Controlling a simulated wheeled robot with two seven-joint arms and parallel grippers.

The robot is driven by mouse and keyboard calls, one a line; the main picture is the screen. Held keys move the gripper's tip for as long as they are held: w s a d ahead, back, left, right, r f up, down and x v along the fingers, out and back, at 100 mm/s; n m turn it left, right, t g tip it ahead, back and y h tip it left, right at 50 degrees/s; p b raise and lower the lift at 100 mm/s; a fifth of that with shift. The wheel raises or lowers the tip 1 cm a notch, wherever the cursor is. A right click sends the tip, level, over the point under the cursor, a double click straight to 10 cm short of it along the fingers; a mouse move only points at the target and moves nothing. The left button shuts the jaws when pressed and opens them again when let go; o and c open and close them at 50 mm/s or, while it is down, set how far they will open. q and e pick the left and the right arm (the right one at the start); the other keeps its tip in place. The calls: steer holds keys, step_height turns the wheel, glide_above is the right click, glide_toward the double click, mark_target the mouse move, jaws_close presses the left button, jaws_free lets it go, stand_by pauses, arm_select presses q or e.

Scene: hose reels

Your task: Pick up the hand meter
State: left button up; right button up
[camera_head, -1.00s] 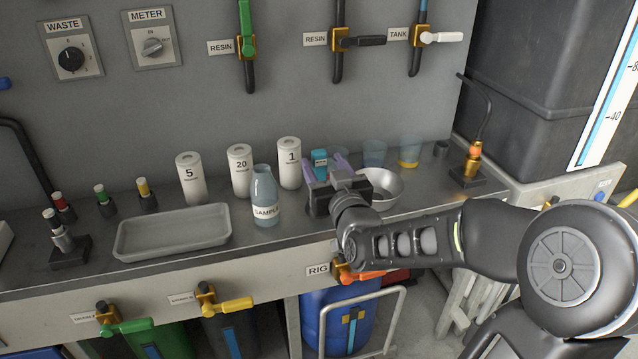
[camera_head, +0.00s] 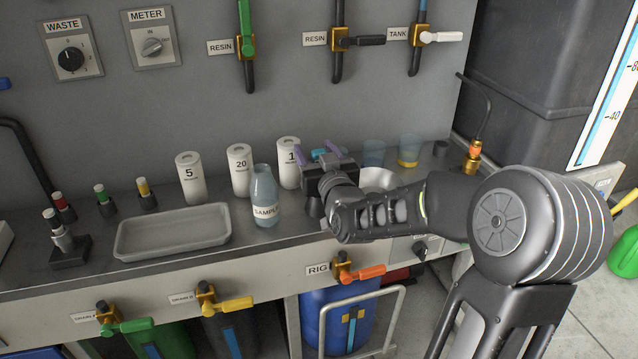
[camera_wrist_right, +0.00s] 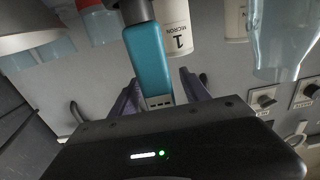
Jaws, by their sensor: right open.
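The hand meter (camera_wrist_right: 148,62) is a teal, box-shaped device with a dark upper part in the right wrist view. It lies between the two purple fingers of my right gripper (camera_wrist_right: 158,88). In the head view only a small teal part of the hand meter (camera_head: 327,153) shows. It appears behind and between the fingertips of the right gripper (camera_head: 320,152), and the rest is hidden by the gripper body. The fingers are open on either side of the meter; contact cannot be told. My left gripper is not in view.
A "1" micron bottle (camera_head: 288,158) stands close left of the gripper, with a SAMPLE bottle (camera_head: 264,196) in front. A grey tray (camera_head: 172,232) lies left.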

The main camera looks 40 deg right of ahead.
steer(key=shift+c, duration=0.5)
jaws_close()
stand_by(0.3)
